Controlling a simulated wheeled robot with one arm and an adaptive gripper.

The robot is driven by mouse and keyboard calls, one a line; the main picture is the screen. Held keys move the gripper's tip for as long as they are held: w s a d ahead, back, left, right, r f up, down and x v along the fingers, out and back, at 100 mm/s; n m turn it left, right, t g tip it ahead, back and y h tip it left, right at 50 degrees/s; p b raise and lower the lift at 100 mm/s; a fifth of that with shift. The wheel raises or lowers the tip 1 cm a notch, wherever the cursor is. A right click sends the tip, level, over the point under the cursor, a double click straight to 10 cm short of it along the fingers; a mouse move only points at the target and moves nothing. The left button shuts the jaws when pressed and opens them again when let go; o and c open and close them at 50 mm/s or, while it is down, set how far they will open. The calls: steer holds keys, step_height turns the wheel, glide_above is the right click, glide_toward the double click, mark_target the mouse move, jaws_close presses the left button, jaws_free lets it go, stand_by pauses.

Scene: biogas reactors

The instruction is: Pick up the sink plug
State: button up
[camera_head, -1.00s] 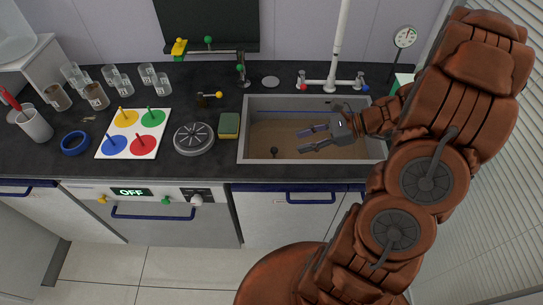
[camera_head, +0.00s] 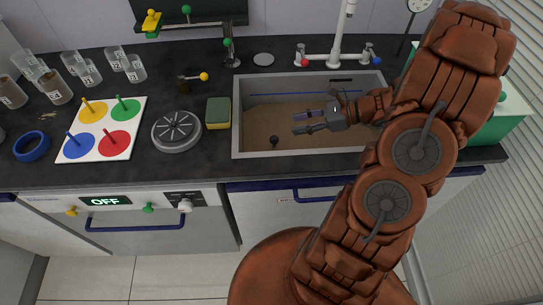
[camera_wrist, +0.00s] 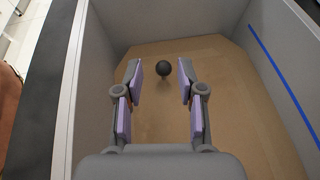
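The sink plug shows as a small dark round knob (camera_head: 274,141) low at the left front of the sink, and it also shows in the wrist view (camera_wrist: 163,69). The sink (camera_head: 237,137) is a grey basin with a brownish bottom. My gripper (camera_head: 297,123) reaches into the sink area from the right, its fingertips pointing left. In the wrist view my open gripper (camera_wrist: 162,72) has the knob beyond its fingertips, lined up roughly midway between them. Nothing is held. The knob is apart from the fingers. The plug's lower part is hard to make out.
A faucet (camera_head: 335,58) stands behind the sink. A sponge (camera_head: 218,113) and a round grey drain-like disc (camera_head: 176,131) lie to its left. A green-and-white box (camera_head: 490,125) stands at right.

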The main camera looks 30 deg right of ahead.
steer(key=b, duration=0.7)
glide_toward(274, 146)
steer(key=shift+w+a+f, duration=0.7)
steer(key=shift+w+a, duration=0.05)
steer(key=shift+w, duration=0.1)
steer(key=shift+x, duration=3.9)
steer(key=shift+s+f, duration=0.1)
steer(key=shift+f, duration=0.05)
steer(key=shift+c, duration=0.2)
jaws_close()
